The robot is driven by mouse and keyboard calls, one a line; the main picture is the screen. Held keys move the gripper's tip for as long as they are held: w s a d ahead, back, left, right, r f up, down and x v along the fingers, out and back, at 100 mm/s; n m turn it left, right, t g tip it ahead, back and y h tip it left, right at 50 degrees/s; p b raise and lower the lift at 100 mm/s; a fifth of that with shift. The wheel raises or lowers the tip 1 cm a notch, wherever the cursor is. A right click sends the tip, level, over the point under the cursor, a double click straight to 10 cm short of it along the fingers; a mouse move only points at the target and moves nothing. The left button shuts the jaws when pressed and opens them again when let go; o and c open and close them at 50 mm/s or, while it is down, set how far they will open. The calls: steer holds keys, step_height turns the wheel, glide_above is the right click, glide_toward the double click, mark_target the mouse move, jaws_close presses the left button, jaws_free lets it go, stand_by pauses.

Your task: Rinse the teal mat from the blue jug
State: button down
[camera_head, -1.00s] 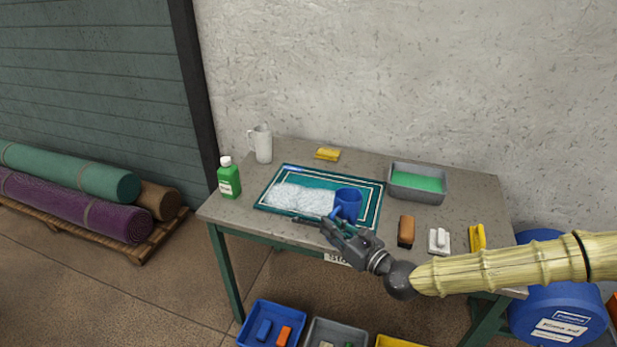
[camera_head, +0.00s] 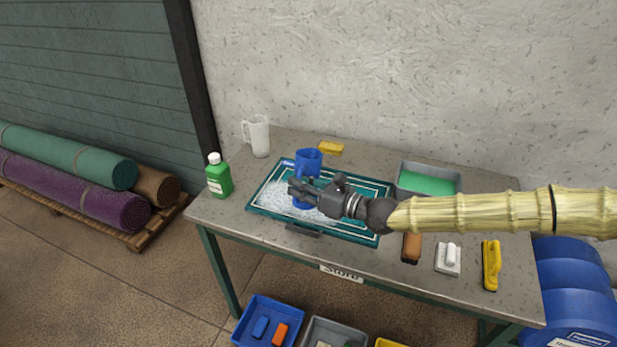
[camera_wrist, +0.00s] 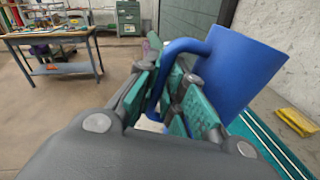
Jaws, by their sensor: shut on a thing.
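The teal mat (camera_head: 352,228) with white border lines lies on the table, and white foam (camera_head: 272,198) covers much of its left half. My gripper (camera_head: 304,190) is shut on the blue jug (camera_head: 308,162) and holds it over the foamy part of the mat. In the wrist view the fingers (camera_wrist: 178,95) close around the handle of the jug (camera_wrist: 232,75), which looks tilted there. In the head view it stands close to upright. Its inside and any water are hidden.
A green bottle (camera_head: 219,178) and a white jug (camera_head: 258,136) stand left of the mat. A grey tub (camera_head: 458,183) with green liquid, a brown brush (camera_head: 411,248), a white scrubber (camera_head: 448,259) and a yellow brush (camera_head: 491,265) are at right.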

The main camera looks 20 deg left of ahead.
steer(key=shift+w, duration=0.1)
steer(key=shift+m+b, duration=0.4)
steer(key=shift+m, duration=0.1)
steer(key=shift+w+d+r+m+g+h+b, duration=0.15)
steer(key=shift+m+g+b, duration=0.1)
steer(key=shift+m+b, duration=1.05)
steer(key=shift+w+m+g+h+b, duration=0.1)
steer(key=shift+m+g+h+b, duration=0.1)
steer(key=shift+m+b, duration=1.1)
steer(key=shift+w+d+r+m+g+h+b, duration=0.2)
steer(key=shift+m+b, duration=0.5)
steer(key=shift+b, duration=1.1)
steer(key=shift+s+a, duration=0.15)
steer(key=shift+f, duration=0.15)
